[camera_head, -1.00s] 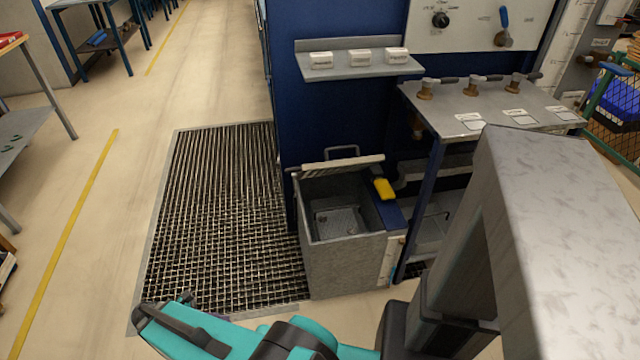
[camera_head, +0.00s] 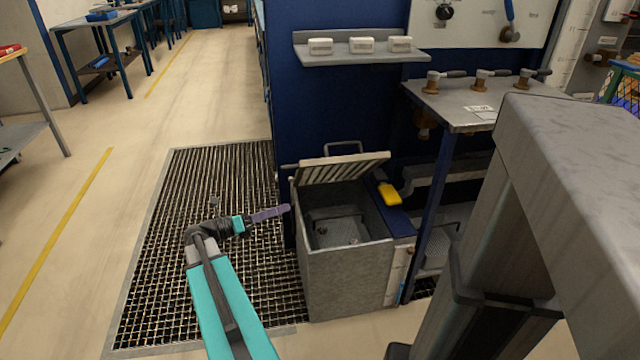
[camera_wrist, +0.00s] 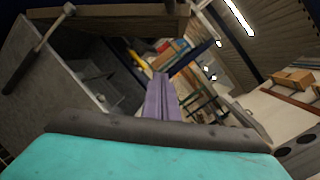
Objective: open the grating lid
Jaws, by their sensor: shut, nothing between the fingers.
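The grating lid (camera_head: 343,168) is a pale slatted panel at the top rear of the grey box. It stands raised at a tilt, and the box interior shows below it. In the wrist view the lid (camera_wrist: 110,22) crosses the top as a brown slab. The grey box (camera_head: 345,275) stands against the blue cabinet. My gripper (camera_head: 286,209), with purple fingers, is shut and empty. It is just left of the box's upper left edge, below the lid's left end; whether it touches the box is unclear. The shut fingers (camera_wrist: 160,78) also show in the wrist view.
A yellow-handled part (camera_head: 389,194) sits on the blue ledge right of the box. A wire handle (camera_head: 343,147) stands behind the lid. A shelf with valves (camera_head: 480,85) is to the right.

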